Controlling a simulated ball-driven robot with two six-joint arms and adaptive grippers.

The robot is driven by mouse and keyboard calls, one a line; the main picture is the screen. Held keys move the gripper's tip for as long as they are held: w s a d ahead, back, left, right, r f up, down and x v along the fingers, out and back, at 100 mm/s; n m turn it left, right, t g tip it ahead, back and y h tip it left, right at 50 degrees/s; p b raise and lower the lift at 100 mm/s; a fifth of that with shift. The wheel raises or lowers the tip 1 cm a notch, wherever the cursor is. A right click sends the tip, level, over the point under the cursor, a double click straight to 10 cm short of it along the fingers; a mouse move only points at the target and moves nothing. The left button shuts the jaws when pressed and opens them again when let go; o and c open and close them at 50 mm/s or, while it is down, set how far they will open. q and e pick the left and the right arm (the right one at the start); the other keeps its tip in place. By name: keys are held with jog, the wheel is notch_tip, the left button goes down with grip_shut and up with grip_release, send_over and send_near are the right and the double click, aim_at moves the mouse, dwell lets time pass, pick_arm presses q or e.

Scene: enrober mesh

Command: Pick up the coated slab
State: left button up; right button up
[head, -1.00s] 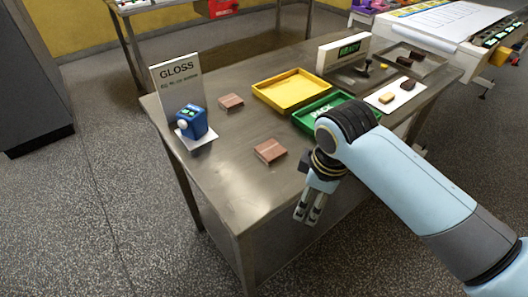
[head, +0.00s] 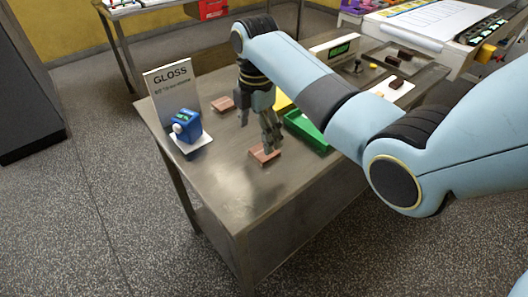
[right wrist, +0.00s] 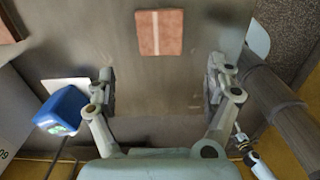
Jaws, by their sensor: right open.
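Two flat reddish-brown slabs lie on the steel table. The nearer slab (head: 264,154), which had a pale stripe in the earlier head view, lies toward the front edge. The farther slab (head: 222,104) lies behind it, near the sign. I cannot tell for sure from the finish which one is coated. My right gripper (head: 271,144) points down at the nearer slab, its fingers partly covering it. In the right wrist view a slab with a pale stripe (right wrist: 160,32) lies beyond the wide-open, empty fingers (right wrist: 160,88). My left gripper is out of view.
A blue device (head: 187,126) on a white base stands left, before the GLOSS sign (head: 170,86). A green tray (head: 305,130) sits right of the nearer slab, with a yellow tray mostly hidden behind my arm. The table's front left is clear.

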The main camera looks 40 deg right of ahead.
aim_at(259, 154)
notch_tip(259, 154, down, 7)
jog(key=shift+d+r, duration=0.1)
jog(key=shift+r, duration=0.05)
jog(key=c, duration=1.3)
